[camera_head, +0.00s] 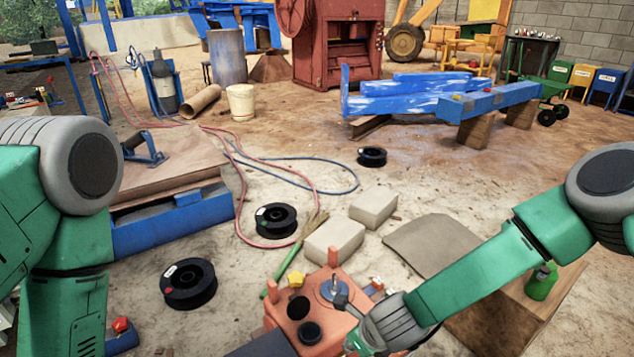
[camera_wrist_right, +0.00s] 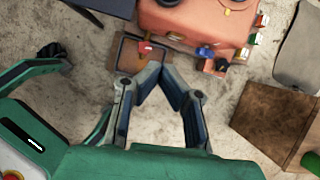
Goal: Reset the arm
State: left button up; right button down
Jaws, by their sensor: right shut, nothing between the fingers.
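My right arm (camera_head: 490,265) comes in from the right in the head view, its wrist low beside an orange control box (camera_head: 322,322). In the right wrist view my right gripper (camera_wrist_right: 155,70) is shut and empty, with its fingertips together. The tips appear just in front of a small dark-framed panel (camera_wrist_right: 126,52) with a red knob (camera_wrist_right: 146,47). I cannot tell whether they touch it. The orange box also shows in the wrist view (camera_wrist_right: 190,18). My left arm (camera_head: 40,200) is at the left of the head view; its gripper is out of view.
A wooden box (camera_head: 500,318) with a green bottle (camera_head: 541,282) is under the right arm. Black spools (camera_head: 188,284), pale blocks (camera_head: 334,240) and hoses lie on the floor. A blue-framed platform (camera_head: 165,225) is at left. A red machine (camera_head: 338,45) stands behind.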

jog(key=s+d+r+n+g+h+p, duration=0.1)
jog(key=s+d+r+n+g+p, duration=0.1)
jog(key=s+d+n, duration=0.8)
jog(key=s+d+r+n+g+h+p, duration=0.1)
jog(key=s+d+r+n+p, duration=0.3)
jog(key=s+d+n, duration=0.6)
jog(key=s+n+h+p, duration=0.1)
jog(key=s+n, duration=0.6)
jog(key=n, duration=0.1)
jog(key=shift+s+n+g, duration=0.2)
jog(key=shift+n+g, duration=0.1)
jog(key=shift+g, duration=0.1)
jog(key=shift+d+f, duration=0.1)
jog(key=shift+d, duration=0.15)
jog(key=shift+a, duration=0.2)
